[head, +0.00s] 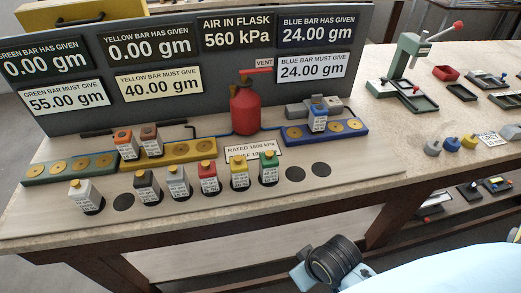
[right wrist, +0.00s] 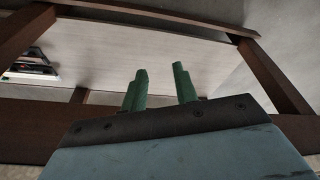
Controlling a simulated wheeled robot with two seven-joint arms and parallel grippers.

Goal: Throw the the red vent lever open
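The red flask (head: 245,110) stands upright at the back middle of the bench. The red vent lever (head: 259,70) sits on its top and lies roughly level, with its end toward the right, just under a small VENT label (head: 264,62). My right gripper (right wrist: 158,78) shows in the right wrist view with its two green fingers apart and nothing between them. It is low, by the bench's underside and legs, well away from the flask. In the head view my right arm is at the lower right, its fingers not clearly seen. My left gripper is out of view.
Green (head: 70,169), yellow (head: 170,155) and blue (head: 325,133) bars stand around the flask. A panel behind reads 560 kPa in the flask and 24.00 gm given for blue. The bench edge (head: 240,211) lies between arm and flask.

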